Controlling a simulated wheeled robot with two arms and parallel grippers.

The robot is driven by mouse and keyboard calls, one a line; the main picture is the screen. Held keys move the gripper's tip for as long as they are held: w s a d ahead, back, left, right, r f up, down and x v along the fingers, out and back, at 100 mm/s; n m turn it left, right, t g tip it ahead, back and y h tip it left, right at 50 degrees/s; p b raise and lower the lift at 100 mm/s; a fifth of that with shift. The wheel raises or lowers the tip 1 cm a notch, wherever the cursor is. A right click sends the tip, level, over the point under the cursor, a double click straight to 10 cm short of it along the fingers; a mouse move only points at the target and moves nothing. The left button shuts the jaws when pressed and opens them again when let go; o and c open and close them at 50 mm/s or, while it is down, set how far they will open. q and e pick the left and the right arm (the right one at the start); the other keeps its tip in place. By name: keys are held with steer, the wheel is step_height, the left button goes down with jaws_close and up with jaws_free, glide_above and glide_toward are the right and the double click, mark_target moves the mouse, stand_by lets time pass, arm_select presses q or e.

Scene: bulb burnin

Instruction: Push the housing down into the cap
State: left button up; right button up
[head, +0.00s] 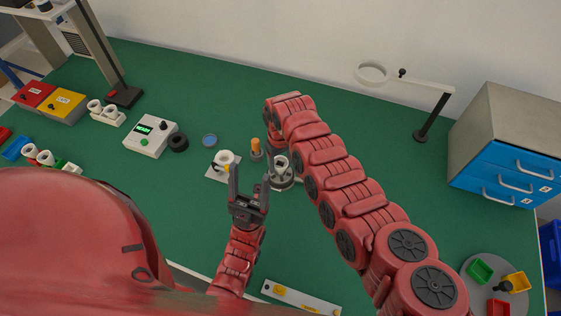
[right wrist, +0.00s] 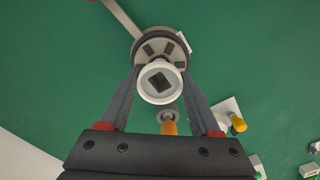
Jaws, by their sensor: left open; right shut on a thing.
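The housing (right wrist: 142,92), a white round part with a dark square in its middle, is between the fingers of my right gripper (right wrist: 161,76) in the right wrist view. It is above or on a round grey fixture (right wrist: 147,50) with a dark rim; I cannot tell how deep it sits. In the head view the housing (head: 282,161) shows over the fixture (head: 281,182), beside my right arm. The cap is not clearly visible; the housing may hide it. My left gripper (head: 249,183) is open and empty, fingers pointing away from me, left of the fixture.
An orange-topped peg (head: 256,147) stands just left of the fixture. A white plate (head: 218,174) holds a white ring-like part and a yellow piece. A tester box (head: 151,136) is further left. A magnifier stand (head: 421,134) is at back right. The back middle is clear.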

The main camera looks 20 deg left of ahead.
steer(key=shift+f+b, duration=0.6)
stand_by(0.4)
steer(key=o, duration=1.4)
step_height(320, 180, up, 18)
steer(key=b, duration=0.3)
steer(key=shift+f+b, duration=0.25)
steer(key=shift+b, duration=0.1)
